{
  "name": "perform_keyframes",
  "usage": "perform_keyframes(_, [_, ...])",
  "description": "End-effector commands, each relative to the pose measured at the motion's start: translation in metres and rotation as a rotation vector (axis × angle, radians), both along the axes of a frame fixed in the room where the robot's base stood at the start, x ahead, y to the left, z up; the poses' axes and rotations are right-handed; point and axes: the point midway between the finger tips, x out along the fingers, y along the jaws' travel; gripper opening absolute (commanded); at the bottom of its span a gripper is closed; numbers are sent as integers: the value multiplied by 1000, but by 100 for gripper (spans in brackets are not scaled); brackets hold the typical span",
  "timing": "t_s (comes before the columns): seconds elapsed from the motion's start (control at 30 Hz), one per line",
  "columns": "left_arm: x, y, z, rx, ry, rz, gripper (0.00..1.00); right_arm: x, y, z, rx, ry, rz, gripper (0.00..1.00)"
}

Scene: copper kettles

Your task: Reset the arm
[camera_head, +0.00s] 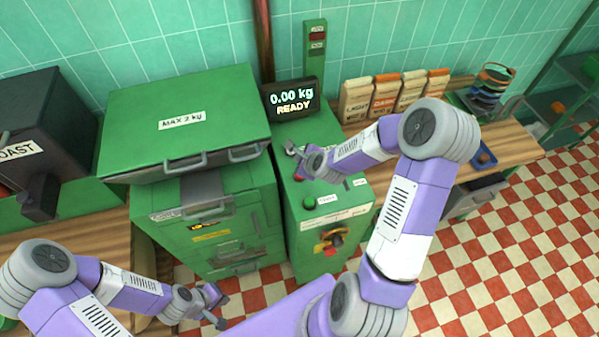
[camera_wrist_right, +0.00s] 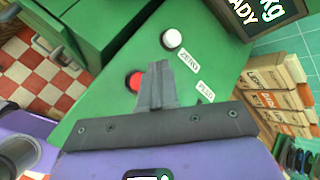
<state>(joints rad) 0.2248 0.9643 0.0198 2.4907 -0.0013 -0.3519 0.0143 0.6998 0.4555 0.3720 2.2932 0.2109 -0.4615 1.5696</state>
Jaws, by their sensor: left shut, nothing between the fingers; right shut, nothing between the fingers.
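My right gripper (camera_head: 298,175) is over the green scale cabinet (camera_head: 318,225), its arm coming across from the right. In the right wrist view its fingers (camera_wrist_right: 158,72) are shut with nothing between them. Their tips are beside a red button (camera_wrist_right: 134,81), below a white button (camera_wrist_right: 172,38) with a label beside it. I cannot tell whether the fingers touch the panel. My left gripper (camera_head: 218,306) is shut and empty, low in front of the green drawer cabinet (camera_head: 215,225), apart from it.
A display (camera_head: 291,99) reads "0.00 kg READY". A green lidded box marked "MAX 2 kg" (camera_head: 185,100) stands left of it. Paper packets (camera_head: 385,97) and stacked coloured rings (camera_head: 488,88) stand on the wooden counter (camera_head: 505,143). The checkered floor (camera_head: 490,260) at right is clear.

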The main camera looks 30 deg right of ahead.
Motion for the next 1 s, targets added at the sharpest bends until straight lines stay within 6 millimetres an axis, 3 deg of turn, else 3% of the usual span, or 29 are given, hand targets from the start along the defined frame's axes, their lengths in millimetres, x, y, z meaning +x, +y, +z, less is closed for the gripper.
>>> perform_keyframes(0.63, [0, 0, 0, 0, 0, 0, 0, -3, 7, -7, -17, 16, 41, 0])
perform_keyframes(0.77, [0, 0, 0, 0, 0, 0, 0, -16, 39, -35, -106, 79, 243, 0])
perform_keyframes(1.0, [0, 0, 0, 0, 0, 0, 0, -80, 123, -108, -367, 192, 919, 0])
